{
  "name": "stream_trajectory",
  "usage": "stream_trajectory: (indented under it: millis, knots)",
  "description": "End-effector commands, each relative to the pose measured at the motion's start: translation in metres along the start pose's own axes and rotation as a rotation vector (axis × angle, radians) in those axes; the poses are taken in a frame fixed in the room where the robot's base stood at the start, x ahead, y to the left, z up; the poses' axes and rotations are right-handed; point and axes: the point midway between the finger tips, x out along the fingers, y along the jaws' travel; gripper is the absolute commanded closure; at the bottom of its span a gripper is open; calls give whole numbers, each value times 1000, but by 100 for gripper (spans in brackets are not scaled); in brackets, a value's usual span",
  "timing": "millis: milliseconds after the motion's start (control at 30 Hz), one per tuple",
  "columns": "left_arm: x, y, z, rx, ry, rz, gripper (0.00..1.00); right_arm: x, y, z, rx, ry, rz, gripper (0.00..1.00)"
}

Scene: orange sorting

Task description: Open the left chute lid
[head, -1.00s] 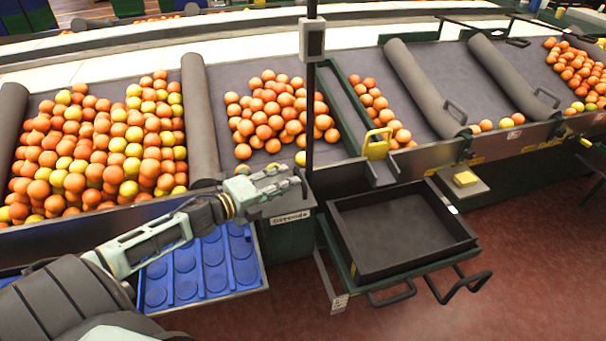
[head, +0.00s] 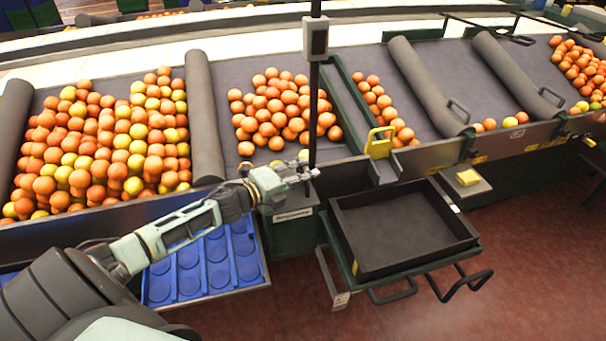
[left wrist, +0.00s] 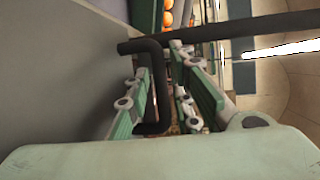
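My right gripper is in neither view.
A black tray (head: 350,240) on a cart stands below the chute. A blue tray (head: 250,285) lies under my left arm. Oranges (head: 285,115) fill the sloped bins behind. A yellow block (head: 467,178) sits on a ledge at right. Red floor (head: 540,270) is clear at lower right.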

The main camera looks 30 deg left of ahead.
Motion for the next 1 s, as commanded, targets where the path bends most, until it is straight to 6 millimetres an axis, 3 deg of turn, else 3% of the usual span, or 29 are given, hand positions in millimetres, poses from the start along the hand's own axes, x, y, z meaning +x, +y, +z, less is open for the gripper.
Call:
stream_trajectory:
  millis: [200, 767, 1000]
  knots:
    - [0, 0, 0, 0, 0, 0, 100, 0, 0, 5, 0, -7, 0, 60]
    - [-1, 1, 0, -6, 0, -4, 100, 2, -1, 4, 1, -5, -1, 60]
    - [-4, -2, 1, -37, -1, -68, 100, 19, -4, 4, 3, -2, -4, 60]
